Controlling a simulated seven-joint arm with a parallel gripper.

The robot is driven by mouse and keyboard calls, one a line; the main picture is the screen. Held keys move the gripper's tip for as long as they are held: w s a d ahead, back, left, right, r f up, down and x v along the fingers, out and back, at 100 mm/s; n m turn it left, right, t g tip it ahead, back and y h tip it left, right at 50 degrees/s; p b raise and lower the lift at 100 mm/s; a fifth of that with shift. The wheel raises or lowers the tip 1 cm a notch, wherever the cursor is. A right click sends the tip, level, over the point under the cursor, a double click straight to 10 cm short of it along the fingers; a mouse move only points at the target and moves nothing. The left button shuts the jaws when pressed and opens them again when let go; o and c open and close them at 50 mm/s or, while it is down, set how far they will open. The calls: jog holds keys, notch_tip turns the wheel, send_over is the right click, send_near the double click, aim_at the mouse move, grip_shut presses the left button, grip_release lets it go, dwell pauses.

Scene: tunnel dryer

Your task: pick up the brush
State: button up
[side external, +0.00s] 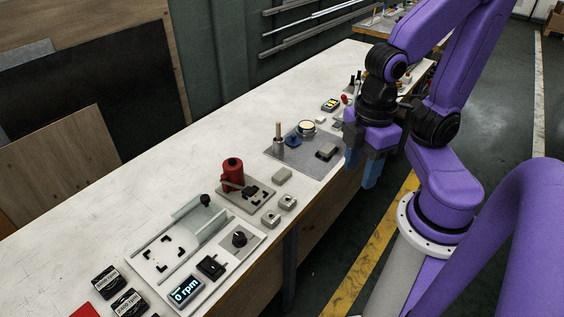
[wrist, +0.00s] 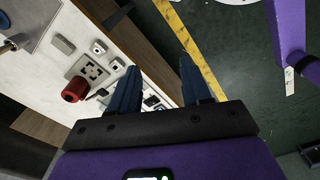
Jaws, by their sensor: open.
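On a grey mat (side external: 283,155) on the bench, a slim tan handle (side external: 279,131) stands upright in a small grey holder (side external: 278,146); it looks like the brush, but its bristles cannot be made out. My gripper (side external: 362,172) has blue fingers pointing down, apart and empty. In the side view it appears right of the mat, by the bench's front edge. In the wrist view my gripper (wrist: 160,64) is open, with the bench edge and floor beyond. The brush cannot be clearly identified in the wrist view.
The mat also holds a round cream-topped tin (side external: 306,128), a blue piece (side external: 293,141) and a dark-and-tan block (side external: 327,151). A red cylinder (side external: 232,175) stands on a plate to the left. A fixture with an rpm display (side external: 186,290) lies nearer. The bench's rear strip is clear.

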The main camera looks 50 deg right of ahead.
jog(key=shift+w, duration=0.1)
jog(key=w+a+r+m, duration=0.1)
jog(key=w+a+m, duration=0.1)
jog(key=w+m, duration=0.75)
jog(key=m, duration=2.7)
send_over(278, 140)
notch_tip(278, 140, down, 4)
jog(key=shift+n, duration=0.25)
jog(key=f, duration=1.1)
jog(key=shift+w+d+f, duration=0.1)
jog(key=shift+d+f, duration=0.15)
jog(key=shift+d, duration=0.15)
jog(key=shift+h, duration=0.3)
jog(key=shift+a+f, duration=0.15)
jog(key=shift+f, duration=2.45)
grip_shut()
